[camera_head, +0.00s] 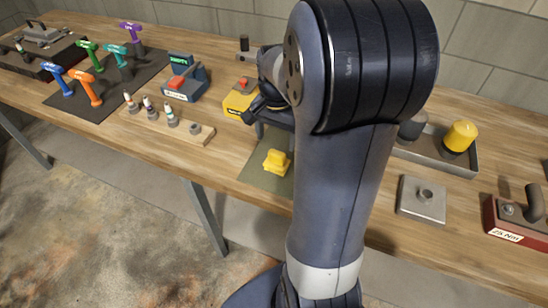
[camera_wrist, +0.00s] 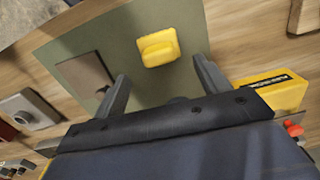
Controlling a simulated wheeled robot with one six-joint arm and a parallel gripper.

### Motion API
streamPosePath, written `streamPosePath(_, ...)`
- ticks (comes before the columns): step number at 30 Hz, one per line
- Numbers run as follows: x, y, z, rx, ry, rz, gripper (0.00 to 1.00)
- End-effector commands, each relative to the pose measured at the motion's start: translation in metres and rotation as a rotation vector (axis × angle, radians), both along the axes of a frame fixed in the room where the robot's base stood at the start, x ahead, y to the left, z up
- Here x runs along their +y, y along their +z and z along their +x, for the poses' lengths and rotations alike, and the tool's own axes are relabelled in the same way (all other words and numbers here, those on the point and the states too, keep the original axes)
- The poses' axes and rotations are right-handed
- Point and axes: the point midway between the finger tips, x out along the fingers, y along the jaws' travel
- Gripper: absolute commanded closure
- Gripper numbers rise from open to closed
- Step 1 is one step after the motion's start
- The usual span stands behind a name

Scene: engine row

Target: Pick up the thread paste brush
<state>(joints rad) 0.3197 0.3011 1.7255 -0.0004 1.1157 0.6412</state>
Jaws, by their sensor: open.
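No thing with clear bristles shows, so I cannot tell for sure which is the thread paste brush. A small yellow block with a raised top (camera_head: 277,162) lies on a green mat (camera_head: 253,173). In the wrist view this yellow block (camera_wrist: 158,47) lies on the mat (camera_wrist: 190,15), just beyond and between my fingertips, apart from them. My gripper (camera_wrist: 160,68) is open and empty above the mat. In the head view my arm hides part of the mat and most of the gripper.
A flat brown-grey plate (camera_wrist: 84,75) lies on the mat beside one finger. A yellow box (camera_head: 240,99) with a red top stands behind the mat. A wooden strip (camera_head: 166,122) with several sockets lies left. A grey tray (camera_head: 440,158) with a yellow cylinder stands right.

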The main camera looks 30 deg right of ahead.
Motion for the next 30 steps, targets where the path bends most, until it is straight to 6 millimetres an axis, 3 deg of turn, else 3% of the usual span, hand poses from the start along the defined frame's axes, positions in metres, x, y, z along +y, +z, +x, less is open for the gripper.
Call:
streamPosePath(18, -0.002, -0.065, -0.002, 0.002, 0.002, 0.001, 0.29)
streamPosePath(26, -0.002, -0.068, -0.001, -0.001, 0.002, 0.0, 0.29)
streamPosePath(30, -0.002, -0.068, -0.001, -0.001, 0.002, 0.0, 0.4)
